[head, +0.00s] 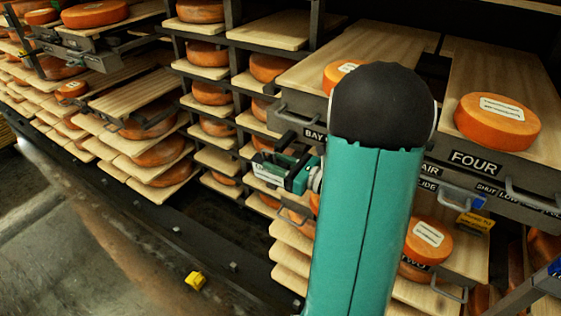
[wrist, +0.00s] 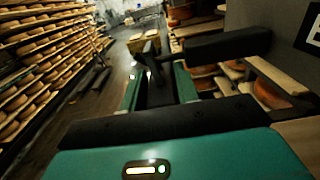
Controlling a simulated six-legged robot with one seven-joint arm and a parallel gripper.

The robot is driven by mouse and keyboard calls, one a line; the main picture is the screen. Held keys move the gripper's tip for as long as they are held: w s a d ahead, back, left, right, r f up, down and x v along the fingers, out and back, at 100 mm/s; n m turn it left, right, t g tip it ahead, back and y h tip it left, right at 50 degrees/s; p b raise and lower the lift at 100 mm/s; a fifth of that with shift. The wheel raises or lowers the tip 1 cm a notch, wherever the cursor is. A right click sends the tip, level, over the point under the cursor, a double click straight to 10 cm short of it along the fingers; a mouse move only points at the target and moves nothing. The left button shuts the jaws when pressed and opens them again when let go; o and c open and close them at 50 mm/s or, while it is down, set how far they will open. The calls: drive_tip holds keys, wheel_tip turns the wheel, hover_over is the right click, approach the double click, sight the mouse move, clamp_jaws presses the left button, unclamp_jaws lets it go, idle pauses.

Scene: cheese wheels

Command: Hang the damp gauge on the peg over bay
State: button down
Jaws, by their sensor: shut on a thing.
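My gripper (head: 284,172) is left of my teal arm, low in front of the shelf edge marked BAY (head: 313,134). In the wrist view its two green fingers (wrist: 158,92) are closed around a dark, narrow thing (wrist: 154,72). Its face is hidden, so I cannot tell whether it is the damp gauge. I cannot make out the peg. My arm hides the right part of the BAY sign and part of the shelf behind it.
Boards with orange cheese wheels (head: 497,122) fill the racks. The shelf marked FOUR (head: 475,161) is at the right. Metal handles (head: 296,117) stick out from the shelf fronts. A yellow block (head: 195,281) lies low at the left.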

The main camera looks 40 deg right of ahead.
drive_tip(key=shift+d+f, duration=0.15)
drive_tip(key=shift+d, duration=0.4)
drive_tip(key=shift+a, duration=0.2)
drive_tip(key=c, duration=1.4)
unclamp_jaws()
drive_tip(key=shift+w, duration=0.1)
drive_tip(key=o, duration=0.4)
drive_tip(key=shift+d, duration=0.2)
drive_tip(key=shift+c, duration=0.2)
drive_tip(key=shift+o, duration=0.4)
drive_tip(key=shift+a, duration=0.15)
drive_tip(key=v, duration=1.4)
